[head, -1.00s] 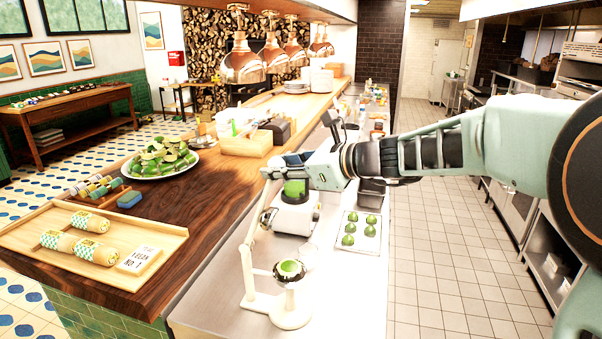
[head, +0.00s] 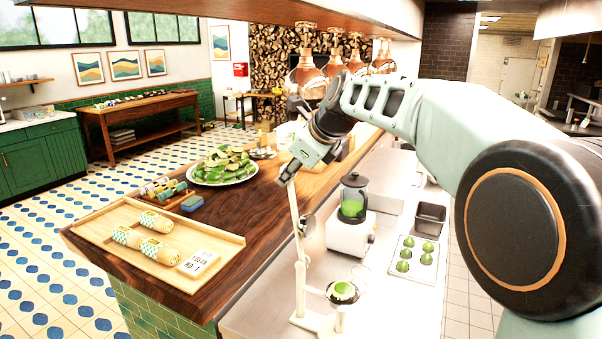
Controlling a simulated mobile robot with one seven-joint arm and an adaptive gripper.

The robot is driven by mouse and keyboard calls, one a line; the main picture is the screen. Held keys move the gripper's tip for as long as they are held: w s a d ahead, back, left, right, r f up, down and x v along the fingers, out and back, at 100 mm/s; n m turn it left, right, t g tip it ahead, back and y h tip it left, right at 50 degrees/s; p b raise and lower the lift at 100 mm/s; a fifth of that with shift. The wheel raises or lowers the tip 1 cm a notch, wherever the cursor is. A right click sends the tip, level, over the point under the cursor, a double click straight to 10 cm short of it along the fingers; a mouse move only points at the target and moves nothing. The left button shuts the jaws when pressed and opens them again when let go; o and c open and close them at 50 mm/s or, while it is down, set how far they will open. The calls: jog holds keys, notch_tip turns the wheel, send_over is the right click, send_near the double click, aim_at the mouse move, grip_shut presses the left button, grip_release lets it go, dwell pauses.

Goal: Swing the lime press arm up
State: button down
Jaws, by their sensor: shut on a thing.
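The white lime press (head: 300,282) stands on the steel counter. A cut lime half (head: 342,289) sits in its cup at the front. The press arm (head: 294,212) stands almost upright from its pivot, leaning slightly left at the top. A small metal pressing cup (head: 307,226) hangs off its right side, above and apart from the lime. My gripper (head: 287,177) is shut on the upper end of the press arm. The fingers are small in view and partly hide the arm's tip.
A blender (head: 351,215) with green contents stands just behind the press. A tray of limes (head: 411,262) and a dark metal pan (head: 430,219) lie to the right. A wooden counter with a plate of limes (head: 224,170) is at left. Copper lamps (head: 307,75) hang behind my wrist.

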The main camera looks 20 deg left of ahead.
jog(key=shift+w+a+f+h, duration=0.1)
jog(key=shift+a+h, duration=0.2)
jog(key=shift+a, duration=0.4)
jog(key=shift+w+a+f+h, duration=0.1)
jog(key=shift+a+h, duration=0.2)
jog(key=shift+a, duration=0.35)
jog(key=c, duration=1.5)
grip_release()
jog(key=shift+f, duration=0.1)
jog(key=v, duration=1.2)
